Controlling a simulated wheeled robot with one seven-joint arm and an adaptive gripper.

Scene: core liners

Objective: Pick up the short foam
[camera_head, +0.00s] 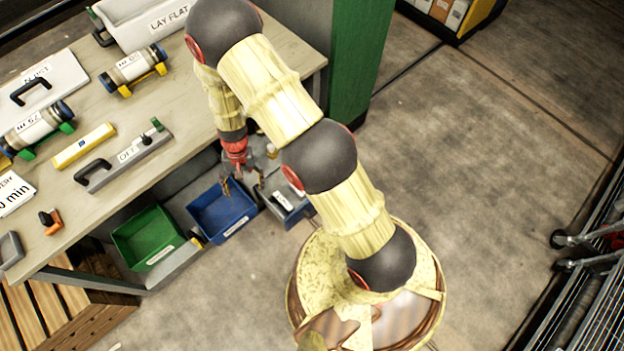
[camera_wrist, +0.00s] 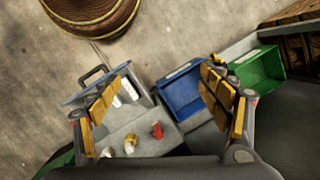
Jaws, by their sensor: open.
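No piece is clearly recognisable as the short foam. White pieces (camera_wrist: 130,90) show in or on a grey open-topped box with a handle (camera_wrist: 82,98) in the wrist view, partly behind my left finger; whether they are foam or labels I cannot tell. Small pale yellowish pieces (camera_wrist: 130,143) and a red piece (camera_wrist: 157,130) lie on a grey surface beside that box. My gripper (camera_wrist: 162,100) is open and empty, its fingers spread above the box and the blue bin. In the head view my gripper (camera_head: 240,182) hangs beside the bench, over the bins.
A blue bin (camera_wrist: 181,112) and a green bin (camera_wrist: 235,76) stand beside the grey box on a low shelf. The bench (camera_head: 195,105) above holds cylindrical cores in cradles, a grey level-like tool (camera_head: 130,155) and a yellow bar (camera_head: 84,146). Open floor lies right.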

